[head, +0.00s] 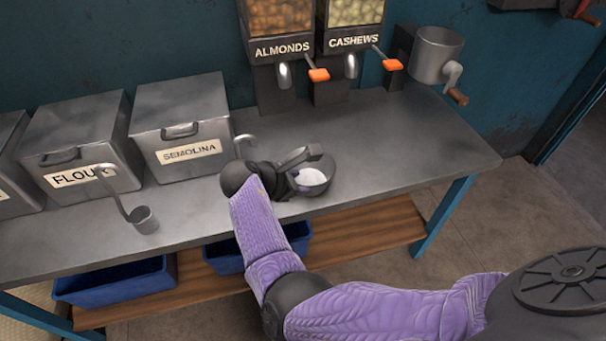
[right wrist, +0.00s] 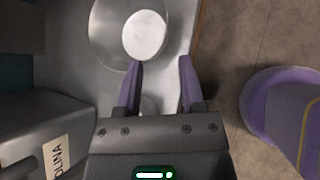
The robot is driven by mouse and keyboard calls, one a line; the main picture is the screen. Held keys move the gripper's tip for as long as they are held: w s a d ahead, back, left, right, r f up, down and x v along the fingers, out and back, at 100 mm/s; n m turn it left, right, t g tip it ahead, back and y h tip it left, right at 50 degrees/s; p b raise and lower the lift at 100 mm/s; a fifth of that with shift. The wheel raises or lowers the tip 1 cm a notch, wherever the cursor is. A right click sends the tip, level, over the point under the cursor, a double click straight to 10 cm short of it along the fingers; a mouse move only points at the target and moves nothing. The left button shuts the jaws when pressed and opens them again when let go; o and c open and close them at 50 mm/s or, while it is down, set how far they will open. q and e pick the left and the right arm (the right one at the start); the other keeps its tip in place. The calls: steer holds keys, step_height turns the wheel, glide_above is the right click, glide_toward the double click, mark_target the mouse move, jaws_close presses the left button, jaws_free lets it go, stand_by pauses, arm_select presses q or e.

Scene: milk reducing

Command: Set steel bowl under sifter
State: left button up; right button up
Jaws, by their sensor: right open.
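The steel bowl (head: 327,178) stands on the metal table and holds a white powder (head: 311,177). My right gripper (head: 303,158) is at the bowl, partly hiding it in the head view. In the right wrist view the bowl (right wrist: 103,40) lies just ahead of the fingers. The right gripper (right wrist: 160,64) is open and empty; its left fingertip overlaps the bowl's rim and its right fingertip is outside the bowl. I cannot tell whether they touch. The sifter (head: 436,57), a grey drum with a crank, is on the wall at the right. My left gripper is out of view.
The semolina bin (head: 183,118) and flour bin (head: 62,150) stand at the left. A ladle (head: 144,218) is near the front edge. Almond (head: 282,48) and cashew (head: 353,42) dispensers stand at the back. The table (head: 420,150) is clear right of the bowl.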

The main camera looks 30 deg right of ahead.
mark_target(326, 184)
steer(key=b+x, duration=0.1)
steer(key=x, duration=0.2)
steer(key=b+x, duration=0.2)
steer(key=x, duration=0.1)
steer(key=s+b+x, duration=0.1)
steer(key=b+x, duration=0.1)
steer(key=x, duration=0.1)
steer(key=shift+w+d+f, duration=0.1)
steer(key=shift+f, duration=0.1)
steer(key=shift+w+d+f, duration=0.1)
steer(key=shift+d+f, duration=0.05)
steer(key=shift+d, duration=0.15)
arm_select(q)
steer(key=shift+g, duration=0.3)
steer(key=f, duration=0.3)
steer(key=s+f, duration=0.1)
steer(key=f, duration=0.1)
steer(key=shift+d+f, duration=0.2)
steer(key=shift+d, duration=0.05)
arm_select(e)
steer(key=c, duration=0.6)
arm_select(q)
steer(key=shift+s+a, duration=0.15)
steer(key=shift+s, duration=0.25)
arm_select(e)
jaws_close()
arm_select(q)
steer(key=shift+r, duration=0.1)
